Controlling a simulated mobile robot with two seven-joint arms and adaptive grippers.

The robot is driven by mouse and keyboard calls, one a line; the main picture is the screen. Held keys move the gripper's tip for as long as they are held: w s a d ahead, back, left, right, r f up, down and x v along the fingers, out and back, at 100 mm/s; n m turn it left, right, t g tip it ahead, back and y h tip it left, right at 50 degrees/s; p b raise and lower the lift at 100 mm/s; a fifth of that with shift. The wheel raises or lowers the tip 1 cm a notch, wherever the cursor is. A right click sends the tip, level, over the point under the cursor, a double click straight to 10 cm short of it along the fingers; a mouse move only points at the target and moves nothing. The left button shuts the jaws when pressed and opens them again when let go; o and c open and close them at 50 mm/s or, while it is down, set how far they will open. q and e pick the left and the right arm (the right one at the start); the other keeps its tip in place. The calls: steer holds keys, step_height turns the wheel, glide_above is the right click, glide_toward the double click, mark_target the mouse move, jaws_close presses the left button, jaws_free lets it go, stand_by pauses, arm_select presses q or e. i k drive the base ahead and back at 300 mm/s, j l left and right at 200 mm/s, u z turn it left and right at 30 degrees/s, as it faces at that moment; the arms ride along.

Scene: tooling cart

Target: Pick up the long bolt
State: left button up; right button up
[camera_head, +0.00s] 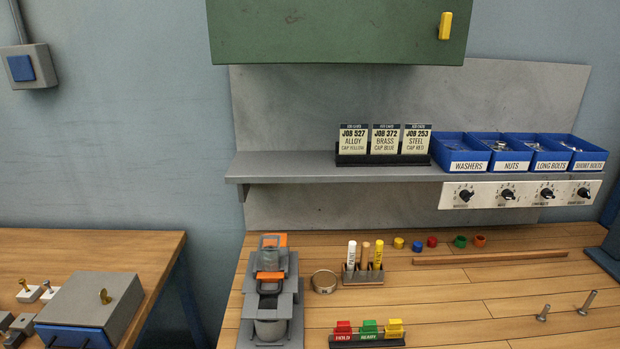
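The longer bolt (588,301) is the right one and leans up to the right in the picture. A blue bin labelled LONG BOLTS (539,158) sits on the shelf among other labelled bins, with small metal pieces inside that are hard to make out. Neither of my grippers is in view.
A wooden strip (490,257) lies behind the bolts, with coloured caps (460,241) beyond. A marker holder (362,276), a HOLD/READY tag rack (367,341) and a grey-orange device (270,300) stand left. A dark block (607,252) is at the right edge. The bench around the bolts is clear.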

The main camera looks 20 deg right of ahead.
mark_target(581, 311)
steer(key=z, duration=2.1)
